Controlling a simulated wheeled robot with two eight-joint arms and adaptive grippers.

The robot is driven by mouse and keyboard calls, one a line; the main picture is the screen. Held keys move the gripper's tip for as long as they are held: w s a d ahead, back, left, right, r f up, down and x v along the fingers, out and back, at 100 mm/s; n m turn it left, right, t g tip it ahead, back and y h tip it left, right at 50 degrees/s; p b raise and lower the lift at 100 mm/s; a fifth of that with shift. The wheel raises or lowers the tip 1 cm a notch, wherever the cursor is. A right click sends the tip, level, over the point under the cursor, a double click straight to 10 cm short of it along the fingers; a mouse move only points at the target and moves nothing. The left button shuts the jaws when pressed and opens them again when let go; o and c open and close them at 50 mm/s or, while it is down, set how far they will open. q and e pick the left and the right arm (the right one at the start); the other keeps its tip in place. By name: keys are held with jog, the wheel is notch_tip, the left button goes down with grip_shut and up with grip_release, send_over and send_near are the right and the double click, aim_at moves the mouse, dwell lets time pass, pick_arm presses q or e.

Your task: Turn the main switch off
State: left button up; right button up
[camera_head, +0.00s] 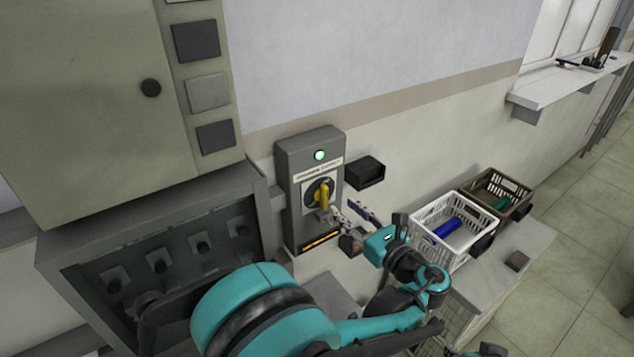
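The main switch is a grey box (296,160) on the wall with a lit green lamp (319,155) near its top. Its yellow handle (322,194) sits on a black round dial and points roughly upright.
A black wall box (365,172) is right of the switch. A white basket (482,222) holding a blue bobbin (447,228) and a brown crate (526,190) stand on a side table (529,238). A large cabinet (90,100) fills the left.

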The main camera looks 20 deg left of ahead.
aim_at(327, 192)
pick_arm(q)
jog(key=x, duration=0.7)
jog(key=shift+w+a, duration=0.25)
jog(key=shift+r, duration=0.1)
jog(key=shift+c, duration=0.2)
grip_shut()
